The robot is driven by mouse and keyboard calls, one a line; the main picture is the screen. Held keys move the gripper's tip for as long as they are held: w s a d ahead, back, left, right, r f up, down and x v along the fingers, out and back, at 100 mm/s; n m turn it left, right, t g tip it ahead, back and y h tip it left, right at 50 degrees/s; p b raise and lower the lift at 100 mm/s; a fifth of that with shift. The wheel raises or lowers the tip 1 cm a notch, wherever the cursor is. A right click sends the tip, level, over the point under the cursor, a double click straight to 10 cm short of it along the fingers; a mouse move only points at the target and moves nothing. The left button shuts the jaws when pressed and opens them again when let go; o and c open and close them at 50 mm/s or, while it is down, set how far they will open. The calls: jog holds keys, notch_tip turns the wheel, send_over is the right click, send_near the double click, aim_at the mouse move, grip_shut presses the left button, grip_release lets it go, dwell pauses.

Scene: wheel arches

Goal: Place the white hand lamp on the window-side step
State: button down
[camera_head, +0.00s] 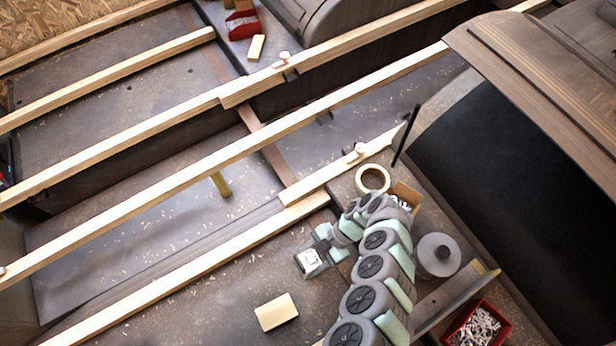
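My arm comes up from the bottom edge and bends left. My gripper (310,264) points down over the dark floor, left of the arm. A white boxy part with a small dark mark shows at its end; I cannot tell whether this is the gripper's own housing or something held. The fingers are hidden from above. I cannot surely pick out the white hand lamp. Small pale knob-like pieces sit on the wooden battens, one at the top (284,57) and one at the centre (360,149). I cannot tell which surface is the window-side step.
Long battens (150,207) cross the view diagonally. A pale block (276,312) lies below the gripper. A dark rod (405,137) stands near the arch.

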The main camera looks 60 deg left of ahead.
notch_tip(320, 180, down, 2)
jog(key=shift+s+a+b, duration=0.1)
jog(key=shift+a+b, duration=0.05)
jog(key=shift+b, duration=0.15)
jog(key=shift+f, duration=0.2)
jog(key=shift+s, duration=0.1)
jog(key=shift+r, duration=0.1)
jog(key=shift+f, duration=0.25)
jog(key=c, duration=0.5)
grip_release()
jog(key=shift+r, duration=0.1)
